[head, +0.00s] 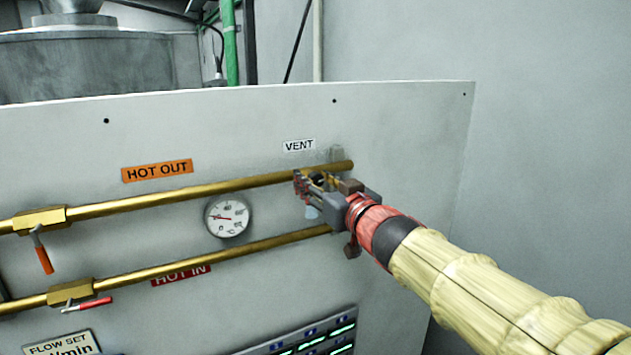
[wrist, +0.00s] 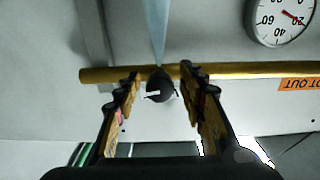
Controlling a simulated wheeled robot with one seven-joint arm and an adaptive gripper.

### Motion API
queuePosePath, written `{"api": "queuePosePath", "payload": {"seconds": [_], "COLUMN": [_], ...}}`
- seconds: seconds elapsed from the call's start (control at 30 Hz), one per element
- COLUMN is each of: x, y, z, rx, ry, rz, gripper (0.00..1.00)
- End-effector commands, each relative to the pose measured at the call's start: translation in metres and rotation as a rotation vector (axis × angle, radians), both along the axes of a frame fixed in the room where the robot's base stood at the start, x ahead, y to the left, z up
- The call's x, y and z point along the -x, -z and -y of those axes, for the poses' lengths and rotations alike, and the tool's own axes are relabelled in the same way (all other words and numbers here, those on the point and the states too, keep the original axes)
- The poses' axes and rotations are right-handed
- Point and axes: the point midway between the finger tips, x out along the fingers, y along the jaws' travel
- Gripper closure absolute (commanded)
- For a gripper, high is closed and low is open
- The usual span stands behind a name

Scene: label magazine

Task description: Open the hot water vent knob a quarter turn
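A small dark vent knob (wrist: 161,86) sits at the upper brass pipe (wrist: 98,75), between the two fingers of my gripper (wrist: 161,74) in the wrist view. The gripper is open, with a finger on each side of the knob and a visible gap to both. In the head view my gripper (head: 310,184) reaches the pipe's right end, below and right of the VENT label (head: 299,146), and hides most of the knob. A pale blue strip (wrist: 157,25) runs from the knob in the wrist view. I cannot tell the knob's turn angle.
A round dial gauge (head: 227,216) is on the panel left of my gripper. A lower brass pipe (head: 200,262) runs below. Two valves with orange-red (head: 45,260) and red (head: 90,305) handles are at the far left. Wall space right of the panel is clear.

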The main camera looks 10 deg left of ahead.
Motion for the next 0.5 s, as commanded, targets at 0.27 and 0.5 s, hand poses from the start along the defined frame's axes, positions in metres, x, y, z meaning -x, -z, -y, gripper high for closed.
{"api": "queuePosePath", "payload": {"seconds": [0.27, 0.5], "x": [0.0001, 0.0001], "y": [0.0001, 0.0001], "z": [0.0002, 0.0002], "rx": [0.0, 0.0], "ry": [0.0, 0.0], "rz": [0.0, 0.0], "gripper": [0.77, 0.91]}}
